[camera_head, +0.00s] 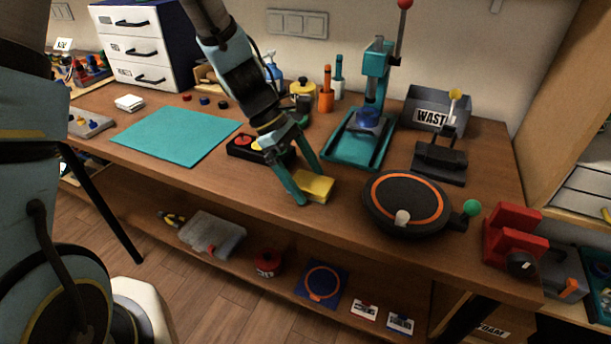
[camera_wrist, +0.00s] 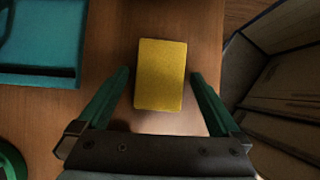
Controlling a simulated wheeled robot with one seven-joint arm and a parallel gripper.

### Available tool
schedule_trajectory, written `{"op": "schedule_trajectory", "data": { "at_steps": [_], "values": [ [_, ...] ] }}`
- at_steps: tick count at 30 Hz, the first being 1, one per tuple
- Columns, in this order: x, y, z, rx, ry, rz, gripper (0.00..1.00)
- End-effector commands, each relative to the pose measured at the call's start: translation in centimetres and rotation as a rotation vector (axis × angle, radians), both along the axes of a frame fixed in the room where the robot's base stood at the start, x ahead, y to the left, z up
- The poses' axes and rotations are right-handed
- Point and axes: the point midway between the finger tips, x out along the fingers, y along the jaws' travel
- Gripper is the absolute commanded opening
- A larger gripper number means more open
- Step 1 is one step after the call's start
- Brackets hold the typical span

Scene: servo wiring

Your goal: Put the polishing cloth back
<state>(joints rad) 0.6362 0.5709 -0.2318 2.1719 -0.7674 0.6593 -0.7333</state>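A flat yellow rectangular pad, which looks like the polishing cloth (camera_head: 318,187), lies on the workbench top near its front edge. In the wrist view the yellow cloth (camera_wrist: 161,75) lies flat, roughly centred between my fingers. My gripper (camera_head: 307,188) points down at the cloth, with one teal finger on each side of it. In the wrist view my gripper (camera_wrist: 161,73) is open, with a visible gap between each finger and the cloth. Nothing is held. I cannot tell how far the fingertips are above the bench top.
A black button box (camera_head: 246,149) stands left of the cloth, beside a teal mat (camera_head: 178,136). A teal press (camera_head: 345,150) stands behind, and a round black turntable (camera_head: 405,222) is to the right. A grey WASTE bin (camera_head: 437,107) is at the back. The lower shelf holds a grey folded cloth (camera_head: 212,233).

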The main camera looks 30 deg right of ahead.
Motion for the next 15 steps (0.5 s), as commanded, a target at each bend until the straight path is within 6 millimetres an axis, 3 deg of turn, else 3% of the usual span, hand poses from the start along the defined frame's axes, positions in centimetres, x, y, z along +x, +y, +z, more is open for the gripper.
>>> {"op": "schedule_trajectory", "data": {
  "at_steps": [9, 15],
  "values": [
    [0.2, 0.1, 0.6, -0.001, -0.001, 0.001, 1.0],
    [1.8, 1.0, 3.4, -0.004, -0.005, 0.002, 1.0]
  ]
}}
